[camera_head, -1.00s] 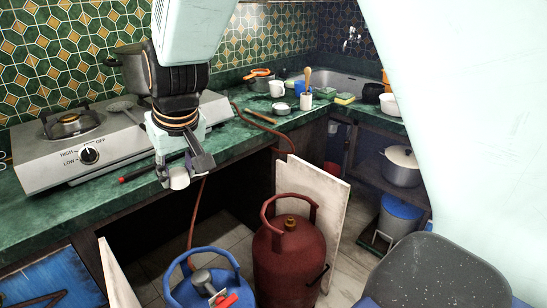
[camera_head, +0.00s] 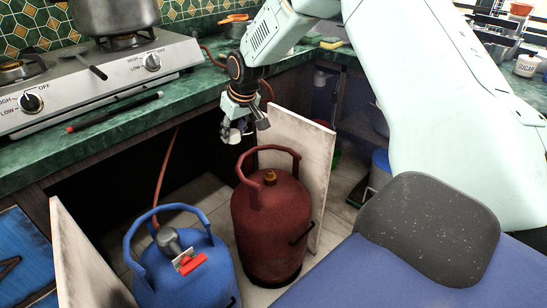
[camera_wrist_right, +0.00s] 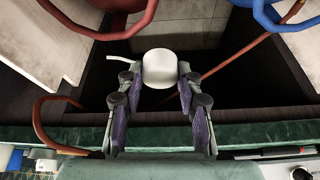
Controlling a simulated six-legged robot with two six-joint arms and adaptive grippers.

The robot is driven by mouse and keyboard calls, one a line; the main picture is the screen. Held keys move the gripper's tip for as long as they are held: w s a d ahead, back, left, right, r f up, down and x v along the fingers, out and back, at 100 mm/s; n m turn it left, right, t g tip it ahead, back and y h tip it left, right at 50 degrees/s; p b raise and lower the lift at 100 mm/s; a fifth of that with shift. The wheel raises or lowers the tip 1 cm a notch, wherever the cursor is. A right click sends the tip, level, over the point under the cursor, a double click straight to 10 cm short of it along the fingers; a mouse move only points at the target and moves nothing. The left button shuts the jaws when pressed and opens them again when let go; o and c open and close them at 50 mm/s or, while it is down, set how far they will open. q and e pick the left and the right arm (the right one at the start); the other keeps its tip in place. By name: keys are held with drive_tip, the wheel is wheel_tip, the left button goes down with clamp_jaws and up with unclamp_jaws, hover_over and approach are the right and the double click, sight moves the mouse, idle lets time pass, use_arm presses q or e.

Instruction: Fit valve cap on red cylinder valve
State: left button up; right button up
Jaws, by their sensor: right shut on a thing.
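My right gripper (camera_head: 243,127) is shut on a small pale valve cap (camera_head: 231,136). In the right wrist view the cap (camera_wrist_right: 160,69) sits between the fingertips (camera_wrist_right: 159,90), with a thin strap-like piece at its left. The red cylinder (camera_head: 272,222) stands upright on the floor, with a bare brass valve (camera_head: 271,177) inside its ring handle. The gripper and cap are above and a little left of this valve, apart from it. My left gripper is out of view.
A blue cylinder (camera_head: 188,268) with a grey regulator and red lever stands left of the red one. A pale board (camera_head: 293,160) stands behind the red cylinder. The green counter (camera_head: 122,118) with the gas hotplate (camera_head: 110,72) runs along the back. An orange hose (camera_head: 165,175) hangs below it.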

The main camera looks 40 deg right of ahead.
drive_tip(key=b, duration=0.2)
hover_over(270, 171)
drive_tip(key=a, duration=0.4)
wheel_tip(270, 171, down, 8)
drive_tip(key=shift+m, duration=0.4)
drive_tip(key=d, duration=0.1)
drive_tip(key=d+f, duration=0.1)
drive_tip(key=s+d+f, duration=0.1)
drive_tip(key=d, duration=0.1)
drive_tip(key=shift+d, duration=0.1)
drive_tip(key=shift+w, duration=0.1)
drive_tip(key=shift+a+f+b, duration=0.25)
drive_tip(key=shift+f+b, duration=0.1)
wheel_tip(270, 171, down, 2)
drive_tip(key=shift+d+f+b, duration=0.1)
drive_tip(key=shift+d+b, duration=0.05)
drive_tip(key=shift+b, duration=0.6)
drive_tip(key=shift+f+b, duration=0.95)
drive_tip(key=shift+f, duration=0.25)
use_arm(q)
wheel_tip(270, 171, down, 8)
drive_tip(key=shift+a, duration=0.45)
use_arm(e)
drive_tip(key=shift+f, duration=0.35)
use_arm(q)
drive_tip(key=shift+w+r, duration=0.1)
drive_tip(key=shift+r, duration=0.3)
use_arm(e)
drive_tip(key=shift+r, duration=0.1)
